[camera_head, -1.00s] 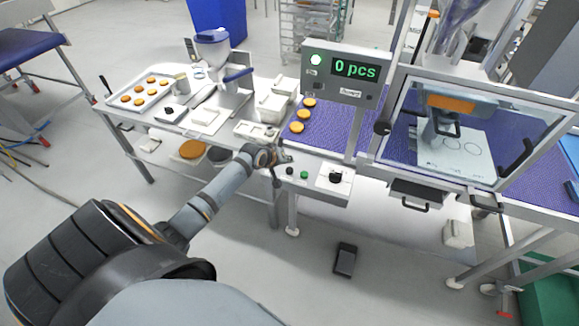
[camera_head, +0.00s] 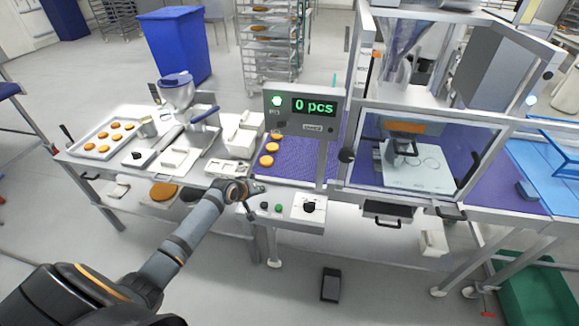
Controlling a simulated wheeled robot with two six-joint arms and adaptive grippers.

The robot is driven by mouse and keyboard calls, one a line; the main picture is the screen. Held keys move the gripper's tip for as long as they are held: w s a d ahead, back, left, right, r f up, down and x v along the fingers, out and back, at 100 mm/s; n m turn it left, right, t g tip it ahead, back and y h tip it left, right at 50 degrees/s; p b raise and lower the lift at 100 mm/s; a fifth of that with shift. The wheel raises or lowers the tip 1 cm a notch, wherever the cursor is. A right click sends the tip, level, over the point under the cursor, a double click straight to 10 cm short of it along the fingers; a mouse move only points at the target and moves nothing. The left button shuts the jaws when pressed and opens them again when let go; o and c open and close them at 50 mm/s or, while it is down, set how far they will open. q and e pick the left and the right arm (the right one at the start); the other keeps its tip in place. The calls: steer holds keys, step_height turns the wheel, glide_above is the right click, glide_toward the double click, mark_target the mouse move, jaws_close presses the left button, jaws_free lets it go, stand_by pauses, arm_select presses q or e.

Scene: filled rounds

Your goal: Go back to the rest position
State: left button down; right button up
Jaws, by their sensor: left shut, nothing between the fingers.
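My left gripper (camera_head: 250,203) is at the end of the arm coming in from the lower left. It is shut and empty, at the front edge of the table, left of the control box with the green button. Its fingers are small in this view. My right gripper is not in view.
The table (camera_head: 85,165) carries a tray of round biscuits (camera_head: 91,151), a depositor (camera_head: 178,92) and white boxes (camera_head: 242,132). A counter display (camera_head: 303,114) reads "0 pcs". Three rounds lie on the purple belt (camera_head: 300,160). A glazed machine (camera_head: 420,180) stands right. A pedal (camera_head: 330,284) is on the floor.

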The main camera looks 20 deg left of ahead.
arm_select(q)
steer(key=s+d+f+m+g, duration=0.25)
steer(key=s+d+m, duration=0.35)
steer(key=s+d, duration=0.65)
steer(key=s+r+m+g+y, duration=0.1)
steer(key=s+r, duration=0.2)
steer(key=s, duration=0.5)
steer(key=s+r+m+g+y, duration=0.1)
steer(key=s+r+m+g, duration=0.1)
steer(key=s+r, duration=0.35)
steer(key=s+a+f+g+b, duration=0.1)
steer(key=s+f+b, duration=0.15)
steer(key=f, duration=1.45)
steer(key=s+a+f+b, duration=0.15)
steer(key=f+b, duration=0.25)
steer(key=f, duration=1.3)
steer(key=s+f+g+b, duration=0.1)
steer(key=s+f+b, duration=0.3)
steer(key=s+f, duration=1.4)
step_height(320, 180, down, 3)
steer(key=shift+s+a+f+n, duration=0.15)
steer(key=shift+s+a+n, duration=0.2)
steer(key=shift+a, duration=0.1)
